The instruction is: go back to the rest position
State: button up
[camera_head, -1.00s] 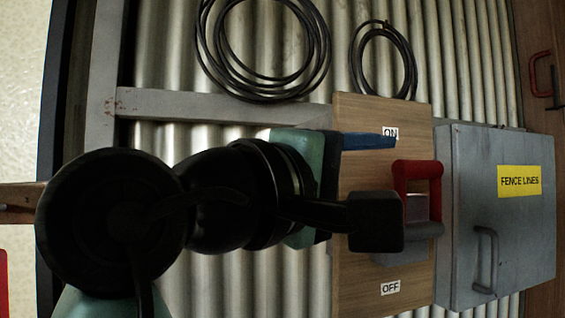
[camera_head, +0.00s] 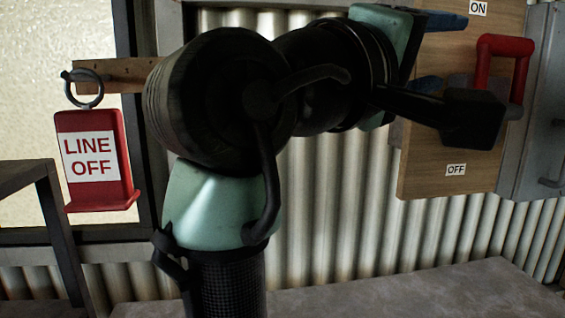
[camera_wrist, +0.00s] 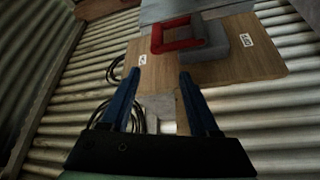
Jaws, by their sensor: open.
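My gripper (camera_head: 452,50) is at the upper right of the head view, in front of the wooden switch board (camera_head: 425,165). Its blue fingers are apart with nothing between them. The wrist view shows the same open fingers (camera_wrist: 159,74) pointing toward the board (camera_wrist: 232,68), with a gap between them. The red switch handle (camera_head: 482,62) stands beyond the fingertips and is not between them. It also shows in the wrist view (camera_wrist: 157,40). My dark arm hides part of the board.
A red "LINE OFF" tag (camera_head: 97,193) hangs by a ring from a wooden bar (camera_head: 125,76) at left. A grey box (camera_head: 545,110) stands right of the board. A dark-legged table (camera_head: 50,190) is at far left. A grey surface (camera_head: 400,292) lies below. Cable coils (camera_wrist: 113,72) hang on the corrugated wall.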

jog(key=w+a+f+t+y+b, duration=0.2)
jog(key=a+f+t+y+b, duration=0.1)
jog(key=a+f+t+b, duration=0.3)
jog(key=s+a+f+m+t+y+b, duration=0.2)
jog(key=s+a+f+t+y+b, duration=0.4)
jog(key=y, duration=0.7)
jog(key=s+a+f+t, duration=0.2)
jog(key=s+a+t, duration=0.1)
jog(key=a+t, duration=0.1)
jog(key=shift+s+a+f+m+t+y+b, duration=0.3)
jog(key=shift+s+a+f+b, duration=0.1)
jog(key=shift+a, duration=0.1)
